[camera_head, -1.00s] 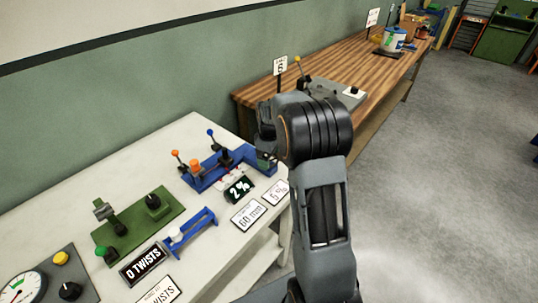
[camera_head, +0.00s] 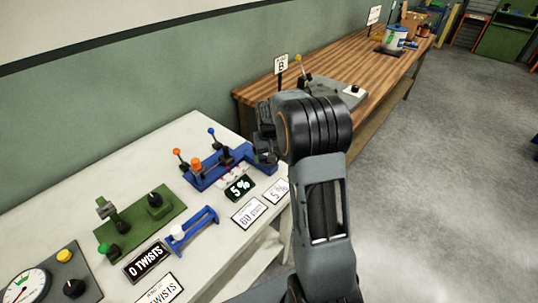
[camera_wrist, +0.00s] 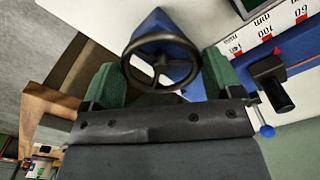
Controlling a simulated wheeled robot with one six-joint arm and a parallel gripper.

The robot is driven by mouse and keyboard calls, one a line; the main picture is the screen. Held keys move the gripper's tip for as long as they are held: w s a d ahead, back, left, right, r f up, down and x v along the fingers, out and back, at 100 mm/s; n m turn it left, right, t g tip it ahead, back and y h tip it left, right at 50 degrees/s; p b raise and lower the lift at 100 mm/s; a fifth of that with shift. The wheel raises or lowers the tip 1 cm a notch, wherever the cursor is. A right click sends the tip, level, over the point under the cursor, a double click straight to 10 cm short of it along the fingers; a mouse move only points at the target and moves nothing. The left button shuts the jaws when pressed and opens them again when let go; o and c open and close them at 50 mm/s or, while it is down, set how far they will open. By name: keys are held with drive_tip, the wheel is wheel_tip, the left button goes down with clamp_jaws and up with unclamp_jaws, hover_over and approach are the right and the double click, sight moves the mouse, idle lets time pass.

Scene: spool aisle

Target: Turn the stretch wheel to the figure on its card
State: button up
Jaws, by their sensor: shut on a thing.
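The stretch wheel (camera_wrist: 160,42) is a dark spoked handwheel on the end of a blue rig, seen in the wrist view. My gripper (camera_wrist: 160,78) has its green-padded fingers on both sides of the wheel and is shut on it. In the head view my arm hides most of the wheel and gripper. The black display (camera_head: 239,188) of the blue rig (camera_head: 215,168) reads 5%. A white card (camera_head: 275,192) beside it appears to read 5 %. Another white card (camera_head: 249,214) appears to read 60 mm.
Orange and blue ball-topped levers stand on the rig. A green fixture (camera_head: 139,221), a "0 TWISTS" display (camera_head: 146,261) and a dial gauge (camera_head: 26,287) share the white bench. A wooden bench (camera_head: 360,60) stands beyond. Grey floor is open at the right.

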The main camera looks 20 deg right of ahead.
drive_tip(key=shift+m, duration=0.7)
drive_tip(key=shift+a, duration=0.1)
drive_tip(key=o, duration=0.7)
drive_tip(key=shift+o, duration=0.2)
drive_tip(key=shift+r, duration=0.1)
wheel_tip(320, 180, up, 14)
drive_tip(key=shift+w, duration=0.1)
idle(0.4)
